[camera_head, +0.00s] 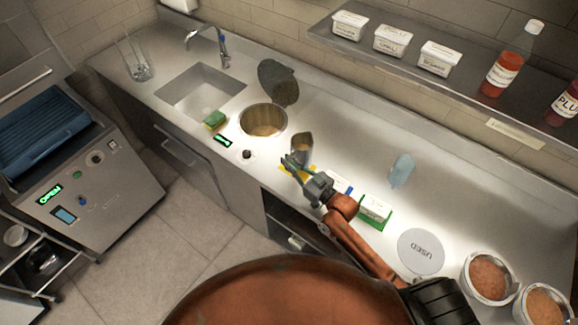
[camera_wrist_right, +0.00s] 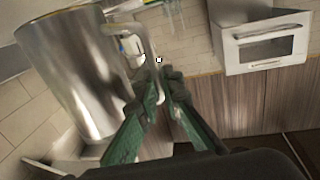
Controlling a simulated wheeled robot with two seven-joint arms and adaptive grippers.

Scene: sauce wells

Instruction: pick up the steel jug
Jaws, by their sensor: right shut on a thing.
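The steel jug (camera_head: 302,147) is upright or nearly so over the counter, right of the round well. In the right wrist view the jug (camera_wrist_right: 82,75) fills the left side, with its handle running down to the green fingers. My right gripper (camera_head: 290,164) is at the jug's near side. In the right wrist view its fingertips (camera_wrist_right: 158,88) are closed together on the lower part of the handle. The fingers hide part of the handle. I cannot tell whether the jug's base touches the counter. My left gripper is not in view.
An open well (camera_head: 262,130) with tan contents has its dark lid (camera_head: 278,82) behind it. A sponge (camera_head: 214,119) lies by the sink (camera_head: 201,90). Right of the jug are a green-based box (camera_head: 375,209), a blue item (camera_head: 402,169) and a "USED" disc (camera_head: 420,251). A shelf (camera_head: 460,85) overhangs the back.

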